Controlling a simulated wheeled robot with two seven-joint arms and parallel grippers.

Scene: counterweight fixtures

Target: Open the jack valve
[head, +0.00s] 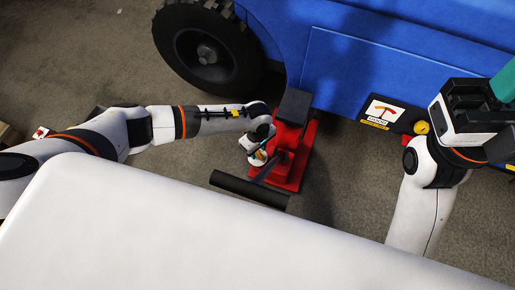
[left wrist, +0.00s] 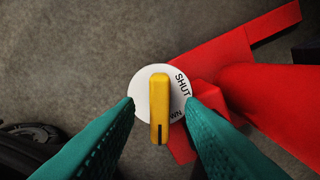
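The red jack (head: 291,172) stands on the floor beside the blue vehicle, with a black pad (head: 293,105) on top. In the left wrist view its valve is a yellow lever (left wrist: 159,98) on a round white dial (left wrist: 143,84). The dial reads "SHUT" at upper right and "WN" at lower right, the rest of that word hidden. The lever's black-marked end points down the picture. My left gripper (left wrist: 159,106) is open, with its teal fingers on either side of the lever, apart from it. My right gripper (head: 505,82) is raised at the right; its fingers are partly cut off.
The blue vehicle (head: 370,55) with its black wheel (head: 208,48) fills the back. A black handle bar (head: 248,188) lies in front of the jack. A black box with a label (head: 384,113) and a yellow round part (head: 421,128) sit at right.

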